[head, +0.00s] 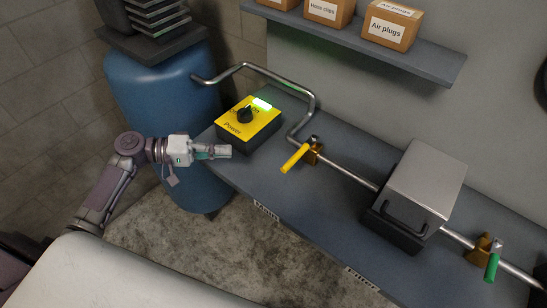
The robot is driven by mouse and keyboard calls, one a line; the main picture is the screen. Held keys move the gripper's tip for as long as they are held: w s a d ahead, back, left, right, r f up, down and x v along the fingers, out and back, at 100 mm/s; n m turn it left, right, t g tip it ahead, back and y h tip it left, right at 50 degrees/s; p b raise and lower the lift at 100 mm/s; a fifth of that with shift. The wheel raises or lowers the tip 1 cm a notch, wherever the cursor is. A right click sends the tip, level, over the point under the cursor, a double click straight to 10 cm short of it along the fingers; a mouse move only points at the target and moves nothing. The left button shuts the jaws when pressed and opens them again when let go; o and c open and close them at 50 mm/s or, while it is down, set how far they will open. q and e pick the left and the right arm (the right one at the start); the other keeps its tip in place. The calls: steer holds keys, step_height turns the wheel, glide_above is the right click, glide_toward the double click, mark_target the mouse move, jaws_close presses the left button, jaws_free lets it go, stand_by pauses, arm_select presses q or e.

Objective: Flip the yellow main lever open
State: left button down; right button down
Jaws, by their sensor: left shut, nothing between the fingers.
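The yellow main lever (295,158) is on a brass valve (314,150) on the metal pipe above the bench. The lever points toward the lower left, at an angle across the pipe. My left gripper (226,151) comes in from the left, left of the lever and just in front of the yellow power box. It is shut with nothing between the fingers and is clearly apart from the lever. My right gripper is not in view.
The yellow power box (249,123) with a black knob and green light stands between gripper and wall. A grey box with a handle (423,190) and a green lever (492,267) are to the right. A blue tank (165,92) stands behind my left arm. A shelf (345,38) overhangs the bench.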

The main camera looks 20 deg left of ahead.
arm_select(q)
steer(key=shift+w+a+r, duration=0.15)
steer(key=shift+a+r, duration=0.05)
steer(key=shift+r, duration=0.05)
steer(key=shift+d, duration=0.1)
steer(key=p, duration=0.4)
glide_toward(300, 153)
steer(key=w, duration=0.2)
steer(key=d, duration=0.1)
steer(key=s+d+f+p, duration=0.1)
steer(key=d+p, duration=0.1)
steer(key=shift+s+d+f, duration=0.15)
steer(key=shift+s+f, duration=0.15)
steer(key=shift+s, duration=0.05)
